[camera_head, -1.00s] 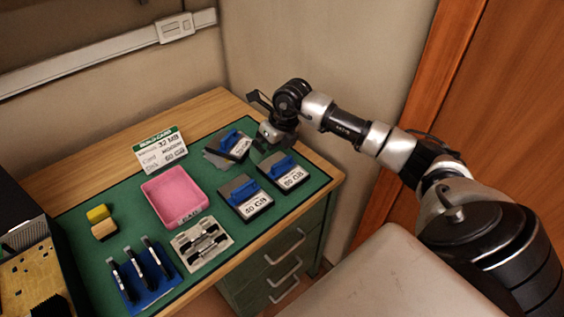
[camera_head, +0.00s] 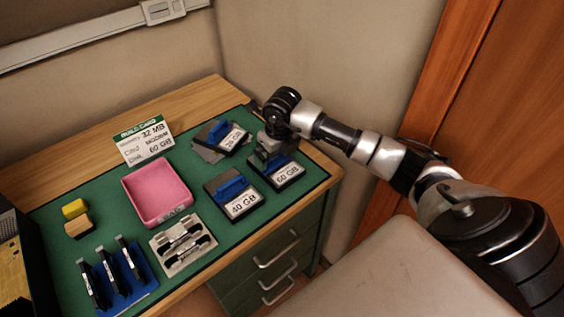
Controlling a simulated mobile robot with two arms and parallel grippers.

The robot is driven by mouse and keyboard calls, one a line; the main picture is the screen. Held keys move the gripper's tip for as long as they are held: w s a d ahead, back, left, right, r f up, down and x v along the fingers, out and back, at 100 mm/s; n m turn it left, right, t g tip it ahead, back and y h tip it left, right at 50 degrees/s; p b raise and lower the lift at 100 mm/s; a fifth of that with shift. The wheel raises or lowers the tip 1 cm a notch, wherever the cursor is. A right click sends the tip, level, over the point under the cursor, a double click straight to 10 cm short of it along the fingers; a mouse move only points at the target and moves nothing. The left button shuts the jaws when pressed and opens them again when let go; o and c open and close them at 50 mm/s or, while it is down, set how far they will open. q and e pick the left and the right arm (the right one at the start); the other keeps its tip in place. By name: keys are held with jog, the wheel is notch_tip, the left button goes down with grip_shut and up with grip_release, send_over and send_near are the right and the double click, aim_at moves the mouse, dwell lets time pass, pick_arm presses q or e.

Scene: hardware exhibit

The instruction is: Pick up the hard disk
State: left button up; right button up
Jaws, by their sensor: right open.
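Three hard disks with blue handles lie on the green mat. The disk marked 60 GB (camera_head: 289,178) is at the right, the 40 GB disk (camera_head: 244,207) is left and in front of it, and a third disk (camera_head: 234,142), its label hard to read, is at the back. My right gripper (camera_head: 266,152) is open and points down at the back side of the 60 GB disk, close to its blue handle. It hides part of that handle; I cannot tell whether they touch. The build card (camera_head: 146,141) reads Disk 60 GB. My left gripper is not in view.
A pink tray (camera_head: 157,191) stands mid-mat. A holder with memory sticks (camera_head: 184,246), a blue rack of upright cards (camera_head: 122,275) and small yellow and tan blocks (camera_head: 76,218) are at the left. The desk's front edge is close to the disks.

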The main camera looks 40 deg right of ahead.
jog(key=shift+w+d+f, duration=0.15)
jog(key=shift+f, duration=0.4)
jog(key=shift+s+a+r, duration=0.2)
jog(key=shift+a+r, duration=0.1)
jog(key=shift+a, duration=0.05)
jog(key=shift+c, duration=2.7)
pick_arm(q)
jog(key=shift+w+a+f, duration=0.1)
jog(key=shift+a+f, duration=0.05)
pick_arm(e)
jog(key=shift+d, duration=0.1)
jog(key=shift+c, duration=0.3)
jog(key=shift+w+r, duration=0.1)
